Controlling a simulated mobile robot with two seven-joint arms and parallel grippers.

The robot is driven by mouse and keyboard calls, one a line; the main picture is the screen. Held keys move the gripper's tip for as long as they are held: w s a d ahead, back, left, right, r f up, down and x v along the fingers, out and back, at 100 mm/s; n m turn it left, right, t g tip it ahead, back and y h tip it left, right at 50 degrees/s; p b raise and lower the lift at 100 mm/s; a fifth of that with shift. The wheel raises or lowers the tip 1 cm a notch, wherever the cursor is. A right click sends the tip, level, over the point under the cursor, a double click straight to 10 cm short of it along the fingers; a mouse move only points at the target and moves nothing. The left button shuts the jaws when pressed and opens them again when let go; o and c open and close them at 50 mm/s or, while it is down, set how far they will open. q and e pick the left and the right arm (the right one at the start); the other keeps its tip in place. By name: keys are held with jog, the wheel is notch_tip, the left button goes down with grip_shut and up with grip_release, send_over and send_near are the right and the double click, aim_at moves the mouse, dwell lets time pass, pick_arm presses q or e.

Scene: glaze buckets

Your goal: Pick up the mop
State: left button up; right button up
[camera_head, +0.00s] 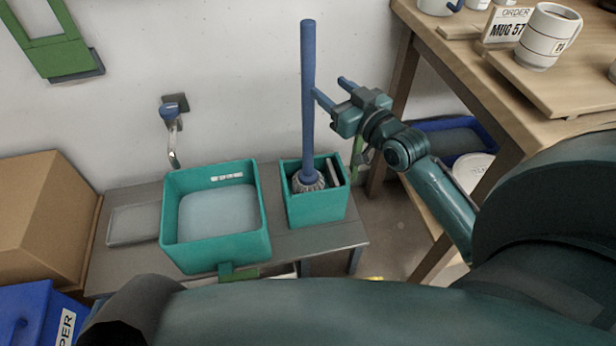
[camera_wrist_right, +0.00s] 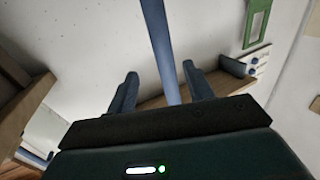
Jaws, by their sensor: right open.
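The mop (camera_head: 308,100) has a long blue handle and a grey stringy head. It stands nearly upright, head down, in a small teal bucket (camera_head: 318,211). My right gripper (camera_head: 329,87) is open and empty, just right of the upper handle in the head view. In the right wrist view, the blue handle (camera_wrist_right: 163,45) runs between the two spread fingertips (camera_wrist_right: 160,76). I cannot tell whether the handle lies between the fingers or just past their tips. My left gripper is not in view.
A larger teal basin (camera_head: 216,262) with pale liquid stands left of the bucket on a grey bench (camera_head: 320,239). A wooden table (camera_head: 455,48) with mugs is at the right. A cardboard box (camera_head: 40,215) and a blue bin (camera_head: 28,312) are at the left.

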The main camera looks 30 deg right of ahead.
aim_at(312, 81)
jog(key=w, duration=0.3)
jog(key=shift+a, duration=0.2)
jog(key=w, duration=0.1)
jog(key=w+a+b, duration=0.1)
jog(key=w, duration=0.1)
jog(key=w+f, duration=0.1)
jog(key=shift+w+a, duration=0.15)
jog(key=shift+w, duration=0.5)
jog(key=shift+c, duration=0.3)
